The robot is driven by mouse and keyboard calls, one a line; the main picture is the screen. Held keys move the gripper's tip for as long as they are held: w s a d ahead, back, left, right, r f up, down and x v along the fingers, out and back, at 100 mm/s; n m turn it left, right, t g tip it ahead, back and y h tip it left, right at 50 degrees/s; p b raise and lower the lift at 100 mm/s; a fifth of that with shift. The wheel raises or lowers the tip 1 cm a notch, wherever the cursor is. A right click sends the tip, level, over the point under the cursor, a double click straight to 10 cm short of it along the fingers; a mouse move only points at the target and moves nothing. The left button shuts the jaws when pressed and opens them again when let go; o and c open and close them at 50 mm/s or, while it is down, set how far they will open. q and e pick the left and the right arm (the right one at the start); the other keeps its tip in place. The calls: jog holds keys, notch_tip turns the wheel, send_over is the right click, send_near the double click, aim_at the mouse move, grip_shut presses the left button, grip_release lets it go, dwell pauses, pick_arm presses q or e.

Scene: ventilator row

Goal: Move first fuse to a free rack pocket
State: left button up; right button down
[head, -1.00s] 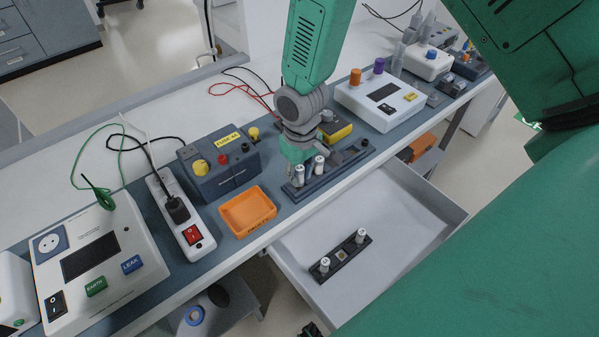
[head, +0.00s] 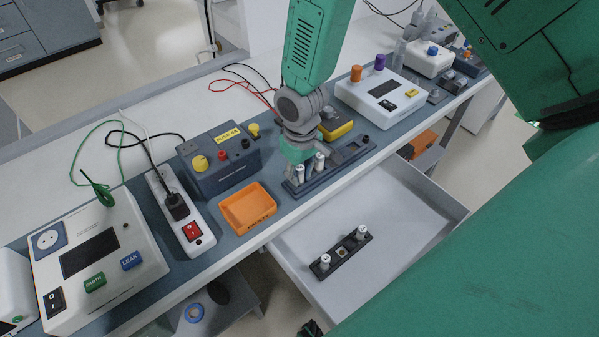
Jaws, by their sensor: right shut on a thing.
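My right gripper (head: 306,157) is over the dark blue rack (head: 335,174) on the bench mat, reaching down from above. It is shut on a slim white fuse, its fingers partly hiding the grip. Two white fuses show at the rack beside the fingers: a left one (head: 300,174) and a right one (head: 319,162). I cannot tell which of them is held, or whether its base is seated in a pocket. The rack's right end shows past the gripper. My left gripper is not in view.
The open drawer (head: 420,208) below holds a black holder (head: 351,247) with two white-capped posts. An orange tray (head: 247,207) stands left of the rack, and a blue fuse box (head: 219,160) behind it. A white device (head: 380,102) stands behind right.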

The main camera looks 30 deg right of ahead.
aim_at(301, 168)
jog(key=c, duration=1.3)
grip_release()
notch_tip(301, 168, up, 12)
jog(key=shift+d+f, duration=0.1)
jog(key=shift+f, duration=0.1)
